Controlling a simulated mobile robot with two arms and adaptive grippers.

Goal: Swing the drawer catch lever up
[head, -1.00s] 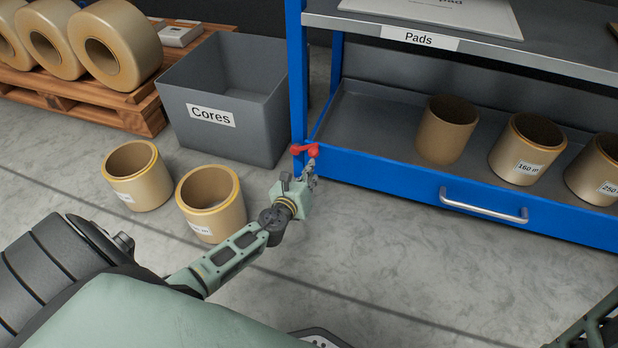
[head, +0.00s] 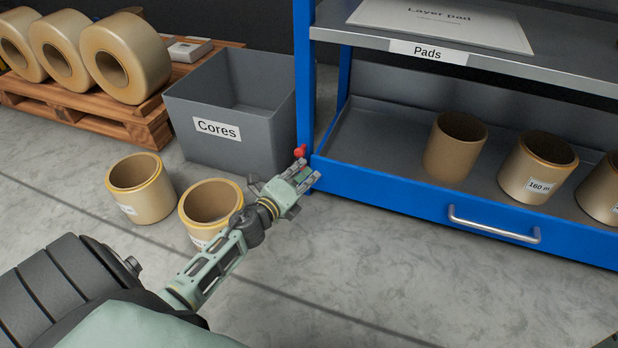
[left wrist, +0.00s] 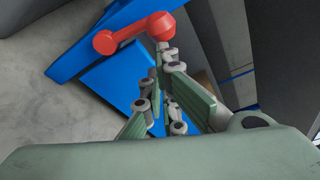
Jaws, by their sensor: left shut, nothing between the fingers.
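The red catch lever (head: 300,151) is at the left end of the blue drawer front (head: 400,200), by the rack's blue post. In the head view my gripper partly covers it, so its angle is hard to read there. In the left wrist view the lever (left wrist: 133,34) shows a thick round end and an arm reaching left to a smaller end. My left gripper (head: 305,170) is shut and empty, just below and in front of the lever. Its fingertips (left wrist: 163,50) are close under the thick end; I cannot tell whether they touch. My right gripper is out of view.
The drawer has a metal handle (head: 493,225) and holds several brown cores. A grey Cores bin (head: 216,148) stands left of the post. Two cores (head: 141,187) stand on the floor near my left arm. The floor before the drawer is clear.

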